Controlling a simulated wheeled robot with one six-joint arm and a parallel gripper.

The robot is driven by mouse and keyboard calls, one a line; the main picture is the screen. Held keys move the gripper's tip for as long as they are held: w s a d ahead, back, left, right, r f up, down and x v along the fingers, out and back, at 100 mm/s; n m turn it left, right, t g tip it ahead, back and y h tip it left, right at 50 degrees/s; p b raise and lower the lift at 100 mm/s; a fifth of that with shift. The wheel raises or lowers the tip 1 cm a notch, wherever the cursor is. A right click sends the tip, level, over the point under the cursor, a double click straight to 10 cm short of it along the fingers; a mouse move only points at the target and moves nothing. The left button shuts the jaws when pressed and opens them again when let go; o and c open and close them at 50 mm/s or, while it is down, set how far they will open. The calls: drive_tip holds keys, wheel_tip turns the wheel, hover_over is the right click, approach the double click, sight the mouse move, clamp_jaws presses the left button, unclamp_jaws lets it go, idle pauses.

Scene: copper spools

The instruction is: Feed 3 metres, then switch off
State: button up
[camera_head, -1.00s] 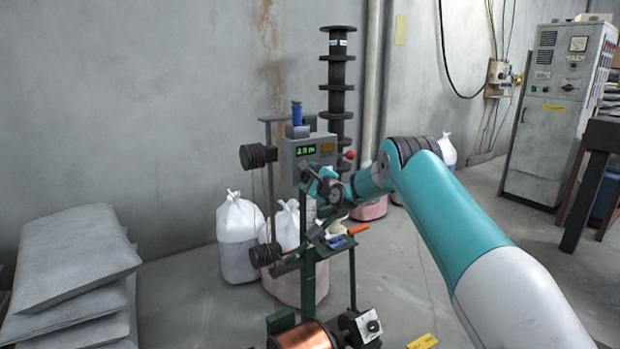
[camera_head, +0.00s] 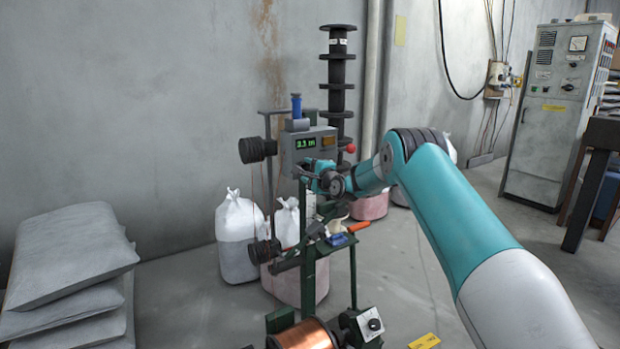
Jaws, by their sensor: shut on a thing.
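A green-framed feeding stand (camera_head: 308,282) carries a grey counter box (camera_head: 288,158) whose green display (camera_head: 305,143) seems to read 3.3 m. A red ball knob (camera_head: 351,148) sticks out at the box's right. A copper spool (camera_head: 306,336) sits low at the stand's front, beside a small box with a dial (camera_head: 370,322). My gripper (camera_head: 308,178) is just below the counter box's front, shut on a small part of the stand. My wrist hides most of that part, so I cannot tell what it is. The switch's state is unclear.
A small shelf on the stand holds an orange-handled tool (camera_head: 358,227) and a blue item (camera_head: 338,240). White sacks (camera_head: 238,262) stand behind. Grey bags (camera_head: 70,262) are piled at left. A tall grey cabinet (camera_head: 555,120) stands at right. The floor between is open.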

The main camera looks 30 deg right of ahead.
drive_tip(key=n+b, duration=0.6)
drive_tip(key=n, duration=0.3)
drive_tip(key=shift+f+b, duration=0.2)
drive_tip(key=shift+b, duration=0.15)
drive_tip(key=shift+n, duration=0.3)
drive_tip(key=o, duration=0.9)
drive_tip(key=shift+o, duration=0.2)
drive_tip(key=shift+r, duration=0.1)
drive_tip(key=shift+s, duration=0.1)
drive_tip(key=s+b, duration=0.2)
drive_tip(key=s, duration=1.5)
drive_tip(key=shift+s+d, duration=0.15)
drive_tip(key=shift+d, duration=0.15)
